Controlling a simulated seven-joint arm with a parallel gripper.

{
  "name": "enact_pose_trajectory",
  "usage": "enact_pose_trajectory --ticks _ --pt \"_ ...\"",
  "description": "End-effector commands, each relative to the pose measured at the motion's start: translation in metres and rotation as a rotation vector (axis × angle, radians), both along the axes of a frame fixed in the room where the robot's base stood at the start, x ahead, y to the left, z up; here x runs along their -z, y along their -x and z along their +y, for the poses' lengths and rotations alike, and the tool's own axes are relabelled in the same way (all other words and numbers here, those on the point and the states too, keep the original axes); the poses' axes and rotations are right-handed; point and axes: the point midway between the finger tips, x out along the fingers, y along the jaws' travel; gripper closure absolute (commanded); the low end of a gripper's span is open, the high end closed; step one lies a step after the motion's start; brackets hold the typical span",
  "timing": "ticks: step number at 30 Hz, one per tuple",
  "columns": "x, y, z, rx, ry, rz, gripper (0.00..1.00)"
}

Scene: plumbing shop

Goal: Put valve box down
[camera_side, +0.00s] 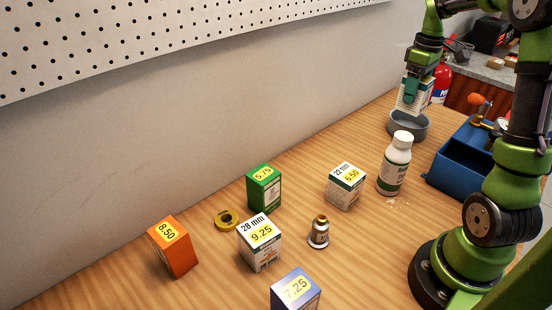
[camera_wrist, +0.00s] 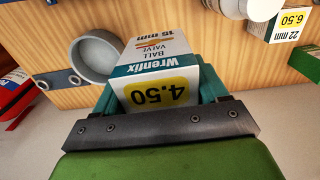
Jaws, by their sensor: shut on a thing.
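In the side view the box is at the far right end of the bench, above or just behind a round grey dish (camera_side: 394,132). I cannot tell whether its lower end touches anything. In the wrist view the dish (camera_wrist: 82,76) lies left of the box.
A white bottle (camera_side: 394,170) stands in front of the dish, with a blue bin (camera_side: 452,178) to the right.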

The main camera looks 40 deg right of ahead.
Motion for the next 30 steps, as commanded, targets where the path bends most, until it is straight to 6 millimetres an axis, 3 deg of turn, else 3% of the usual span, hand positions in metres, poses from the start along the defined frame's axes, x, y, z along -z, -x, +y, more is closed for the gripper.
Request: enact_pose_trajectory --ticks 5,12,18,22,30 --pt "0.014 -0.044 0.051 -0.189 -0.003 0.0 0.67" --pt "0.045 -0.109 0.159 -0.724 -0.003 0.001 0.67" --pt "0.065 -0.136 0.238 -1.159 -0.003 -0.001 0.67" --pt "0.072 -0.144 0.267 -1.363 -0.002 -0.001 0.67" --pt "0.077 -0.15 0.271 -1.528 -0.002 0.0 0.67"
